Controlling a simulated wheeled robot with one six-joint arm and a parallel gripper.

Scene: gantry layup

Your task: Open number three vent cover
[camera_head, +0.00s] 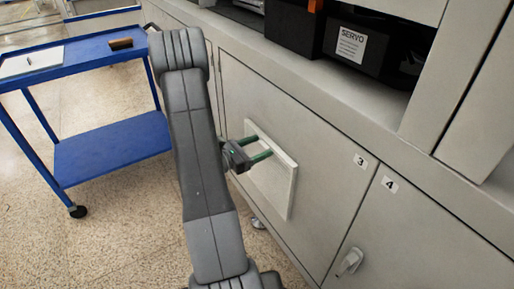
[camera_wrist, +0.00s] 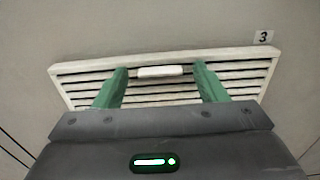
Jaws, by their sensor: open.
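The number three vent cover is a white slatted panel (camera_head: 283,193) on the grey cabinet door labelled 3 (camera_head: 360,161). It fills the upper middle of the wrist view (camera_wrist: 72,76), with the 3 label (camera_wrist: 263,37) at its upper right. A small white tab (camera_wrist: 160,71) sits near its top edge, between my fingers in the picture. My gripper (camera_head: 262,147) is open, its two green fingers pointing at the cover. In the wrist view my gripper (camera_wrist: 160,80) has a finger on each side of the tab. I cannot tell whether the fingers touch the cover.
A door labelled 4 (camera_head: 390,184) with a latch handle (camera_head: 349,262) is to the right. A black box marked SERVO (camera_head: 352,44) stands on the shelf above. A blue cart (camera_head: 110,142) stands at the left. Speckled floor between cart and cabinet is partly free.

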